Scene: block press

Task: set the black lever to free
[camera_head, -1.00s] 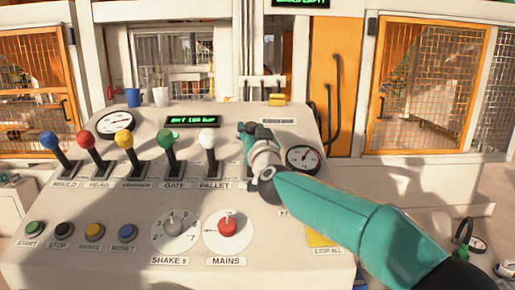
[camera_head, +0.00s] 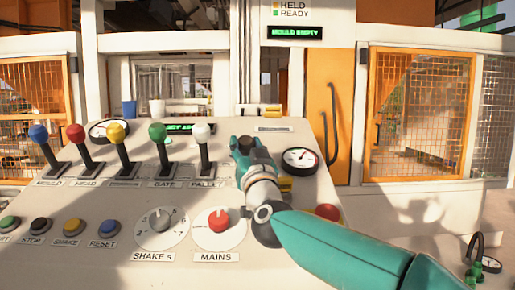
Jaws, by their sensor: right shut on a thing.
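My right gripper (camera_head: 245,146), with teal and black fingers, reaches in from the lower right over the sloped control panel (camera_head: 110,210). It is shut at the place right of the white lever (camera_head: 203,150), at the end of the lever row. It closes on the black lever, whose knob and shaft are mostly hidden by the fingers and wrist. The lever's label and setting are hidden too. My left gripper is not in view.
Blue (camera_head: 45,148), red (camera_head: 83,150), yellow (camera_head: 122,150) and green (camera_head: 160,150) levers stand to the left. A gauge (camera_head: 300,160) and red button (camera_head: 328,212) sit close right of my wrist. Below are the shake dial (camera_head: 160,222) and mains switch (camera_head: 219,220).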

